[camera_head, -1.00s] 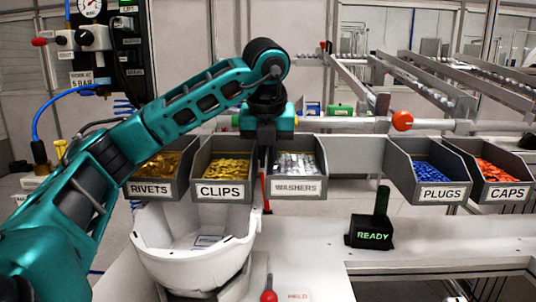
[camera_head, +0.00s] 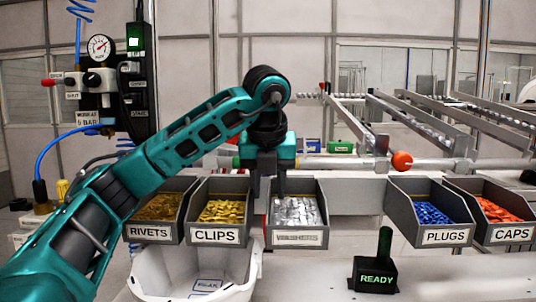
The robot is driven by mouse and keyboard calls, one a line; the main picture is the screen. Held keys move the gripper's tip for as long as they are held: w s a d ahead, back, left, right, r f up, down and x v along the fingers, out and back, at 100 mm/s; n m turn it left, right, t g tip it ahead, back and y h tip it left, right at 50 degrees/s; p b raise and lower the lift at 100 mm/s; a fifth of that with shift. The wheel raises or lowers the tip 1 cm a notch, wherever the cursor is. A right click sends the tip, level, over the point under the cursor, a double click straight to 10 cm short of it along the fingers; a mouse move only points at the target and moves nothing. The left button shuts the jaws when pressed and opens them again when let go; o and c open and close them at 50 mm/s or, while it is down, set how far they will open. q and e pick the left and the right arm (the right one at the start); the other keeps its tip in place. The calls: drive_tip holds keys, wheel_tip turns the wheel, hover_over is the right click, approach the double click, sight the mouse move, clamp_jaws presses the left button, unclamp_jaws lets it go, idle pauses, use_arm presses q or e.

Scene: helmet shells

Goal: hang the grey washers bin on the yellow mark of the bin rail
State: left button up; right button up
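The grey washers bin (camera_head: 298,239) holds silvery washers and is in line with the clips bin, to its right. Its label is blurred. My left gripper (camera_head: 268,190) is above the bin's left side, pointing down. Its fingers look apart, one by the gap beside the clips bin and one over the washers, with the left wall between them. The bin rail (camera_head: 350,194) is a pale strip behind the bins. I cannot make out the yellow mark on it, and I cannot see whether the bin's back is hooked on. My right gripper is out of view.
Rivets (camera_head: 149,232) and clips (camera_head: 214,237) bins are at left, plugs (camera_head: 445,237) and caps (camera_head: 510,234) bins at right. Rail is bare between washers and plugs. Below are a white helmet shell (camera_head: 180,270) and a black READY block (camera_head: 375,277).

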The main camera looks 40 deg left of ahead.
use_arm(q)
drive_tip(key=p+v, duration=0.2)
drive_tip(key=v, duration=0.5)
drive_tip(key=shift+r, duration=0.25)
drive_tip(key=shift+v, duration=1.2)
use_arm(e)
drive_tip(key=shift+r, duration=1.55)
